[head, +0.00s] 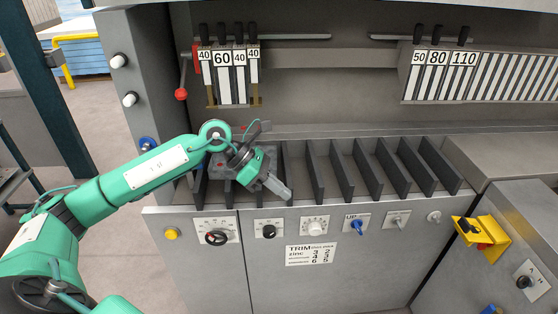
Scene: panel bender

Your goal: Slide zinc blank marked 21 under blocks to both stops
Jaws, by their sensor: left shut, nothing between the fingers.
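My left arm reaches in from the left, and its gripper (278,188) is shut and empty over the front of the slatted bed. The blocks marked 40, 60, 40 and 40 (222,80) hang in a row above the bed at the left. A second group of blocks marked 50, 80 and 110 (436,76) hangs at the right. A small grey piece with red spots (222,165) shows partly behind my wrist; I cannot tell what it is. I cannot make out the zinc blank marked 21 or the two stops. My right gripper is out of view.
Dark upright slats (362,170) stand along the bed right of my gripper, with gaps between them. The front panel carries knobs, a blue switch (357,226) and a TRIM label (310,253). A red-knobbed lever (181,93) hangs left of the blocks. A yellow bracket (482,235) juts out at right.

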